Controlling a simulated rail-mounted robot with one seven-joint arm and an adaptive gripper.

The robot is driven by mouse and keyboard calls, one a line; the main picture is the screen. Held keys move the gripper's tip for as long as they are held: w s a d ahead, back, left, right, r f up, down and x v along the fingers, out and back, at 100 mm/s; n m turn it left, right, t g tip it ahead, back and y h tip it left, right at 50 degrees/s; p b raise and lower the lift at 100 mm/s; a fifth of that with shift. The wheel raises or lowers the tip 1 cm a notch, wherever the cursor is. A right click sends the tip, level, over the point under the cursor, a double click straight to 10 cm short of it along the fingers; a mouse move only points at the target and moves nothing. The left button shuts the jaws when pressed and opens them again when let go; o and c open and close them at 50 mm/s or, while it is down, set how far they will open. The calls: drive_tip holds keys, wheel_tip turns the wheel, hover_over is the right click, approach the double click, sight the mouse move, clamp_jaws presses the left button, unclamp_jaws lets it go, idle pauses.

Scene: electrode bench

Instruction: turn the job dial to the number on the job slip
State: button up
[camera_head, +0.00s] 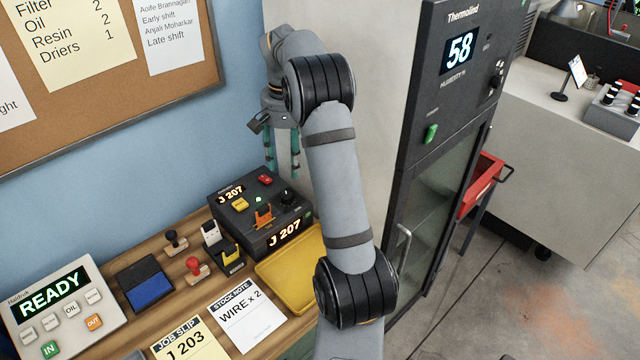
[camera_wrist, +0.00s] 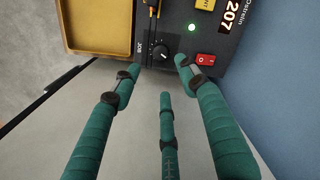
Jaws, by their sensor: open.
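The job dial is a black knob (camera_wrist: 160,53) labelled JOB on the dark coding box (camera_head: 235,222). It also shows in the head view (camera_head: 288,197). The box's front display (camera_head: 285,233) and small top display (camera_head: 230,193) read J 207. The job slip (camera_head: 188,345) lies on the bench and reads J 203; its lower part is cut off. My gripper (camera_wrist: 157,72) has teal fingers spread open and empty. In the wrist view its fingertips are near the dial, one on either side, with a third below. In the head view my gripper (camera_head: 282,172) hangs above the box. I see no contact.
A yellow tray (camera_head: 285,282) lies in front.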

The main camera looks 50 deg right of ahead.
sight(287, 194)
drive_tip(key=f, duration=1)
drive_tip(key=shift+w+a+f, duration=0.1)
drive_tip(key=shift+w+a, duration=0.05)
drive_tip(key=shift+a, duration=0.2)
drive_tip(key=shift+c, duration=1)
clamp_jaws()
